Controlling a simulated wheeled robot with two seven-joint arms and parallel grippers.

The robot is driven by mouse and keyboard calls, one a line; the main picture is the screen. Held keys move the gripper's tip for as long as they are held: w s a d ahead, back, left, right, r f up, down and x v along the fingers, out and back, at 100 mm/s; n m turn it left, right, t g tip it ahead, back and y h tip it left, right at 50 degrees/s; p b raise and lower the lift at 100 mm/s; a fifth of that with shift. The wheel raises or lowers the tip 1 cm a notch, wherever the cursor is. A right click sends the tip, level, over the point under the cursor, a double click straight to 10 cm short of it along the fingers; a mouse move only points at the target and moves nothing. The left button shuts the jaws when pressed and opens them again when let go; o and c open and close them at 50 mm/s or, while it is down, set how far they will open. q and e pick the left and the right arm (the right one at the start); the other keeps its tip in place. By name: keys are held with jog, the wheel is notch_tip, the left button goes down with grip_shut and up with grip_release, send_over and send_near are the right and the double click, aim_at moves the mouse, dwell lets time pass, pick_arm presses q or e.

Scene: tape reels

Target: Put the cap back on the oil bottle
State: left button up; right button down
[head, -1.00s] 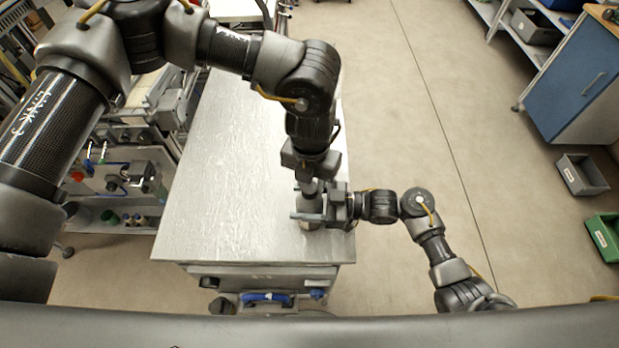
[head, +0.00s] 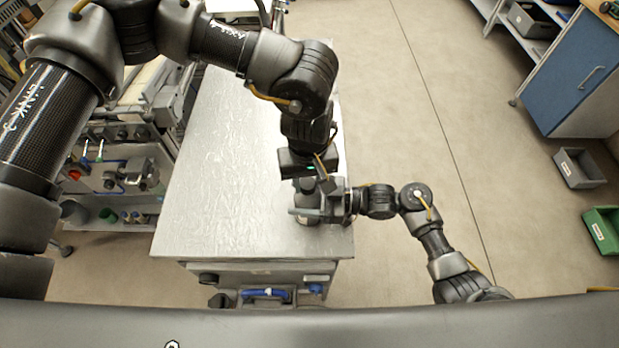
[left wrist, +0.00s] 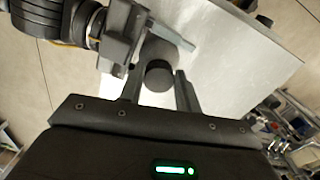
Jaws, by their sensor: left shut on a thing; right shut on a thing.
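The oil bottle (head: 307,200), grey and upright, stands near the front right corner of the metal table. My right gripper (head: 308,212) reaches in from the right and is shut around its body. It also shows in the left wrist view (left wrist: 140,45), beside the grey bottle (left wrist: 170,52). My left gripper (head: 309,182) is directly above the bottle. In the left wrist view its two fingers (left wrist: 159,88) are on either side of the dark round cap (left wrist: 158,75), which lines up with the bottle top. I cannot tell whether the cap is seated; the contact is hidden.
The metal table (head: 225,170) is bare to the left of the bottle. A machine bench (head: 125,170) stands along its left side. A grey bin (head: 580,168), a green bin (head: 604,230) and a blue cabinet (head: 580,85) stand on the floor far right.

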pick_arm(q)
jog(key=m, duration=0.4)
jog(key=shift+m, duration=0.4)
jog(key=shift+a, duration=0.1)
jog(key=o, duration=0.9)
jog(key=shift+o, duration=0.2)
jog(key=shift+r, duration=2.3)
jog(key=shift+c, duration=0.2)
